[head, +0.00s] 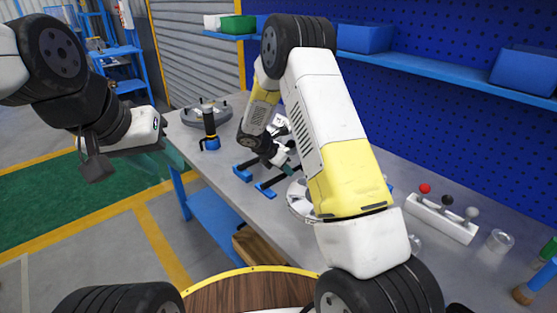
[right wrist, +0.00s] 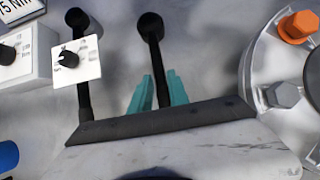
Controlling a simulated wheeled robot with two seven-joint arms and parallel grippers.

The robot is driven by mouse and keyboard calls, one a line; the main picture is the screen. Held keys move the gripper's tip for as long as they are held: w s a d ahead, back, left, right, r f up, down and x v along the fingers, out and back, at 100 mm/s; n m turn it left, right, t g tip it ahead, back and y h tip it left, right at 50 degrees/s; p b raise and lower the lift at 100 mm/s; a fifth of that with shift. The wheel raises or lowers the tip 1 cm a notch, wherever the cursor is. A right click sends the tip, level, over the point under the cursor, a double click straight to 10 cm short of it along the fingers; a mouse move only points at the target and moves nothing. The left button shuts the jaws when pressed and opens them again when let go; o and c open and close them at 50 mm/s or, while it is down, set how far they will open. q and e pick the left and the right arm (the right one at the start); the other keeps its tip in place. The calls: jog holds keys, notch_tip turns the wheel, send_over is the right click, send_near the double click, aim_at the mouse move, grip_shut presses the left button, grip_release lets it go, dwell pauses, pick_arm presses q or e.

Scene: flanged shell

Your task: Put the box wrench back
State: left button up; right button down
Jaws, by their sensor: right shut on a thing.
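My right gripper (right wrist: 158,88) is shut on a black tool with a rounded end (right wrist: 152,45), which I take to be the box wrench; its teal fingers are on either side of the shaft. The tool's lower part is hidden behind the gripper body. In the head view my right gripper (head: 284,157) is low over the bench, largely hidden by its arm. A second black tool (right wrist: 78,65) lies to the left in the wrist view. My left gripper (head: 172,160) hangs by the bench's left edge, and its finger gap is unclear.
A round flanged part with an orange bolt (right wrist: 295,25) and a grey bolt (right wrist: 284,95) is close on the right. A white dial box (right wrist: 72,58) is at left. On the grey bench (head: 205,150) stand a black-and-blue tool (head: 210,128) and a lever block (head: 442,218).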

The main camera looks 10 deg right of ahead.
jog(key=c, duration=1.3)
grip_release()
jog(key=shift+f, duration=0.1)
jog(key=shift+o, duration=0.2)
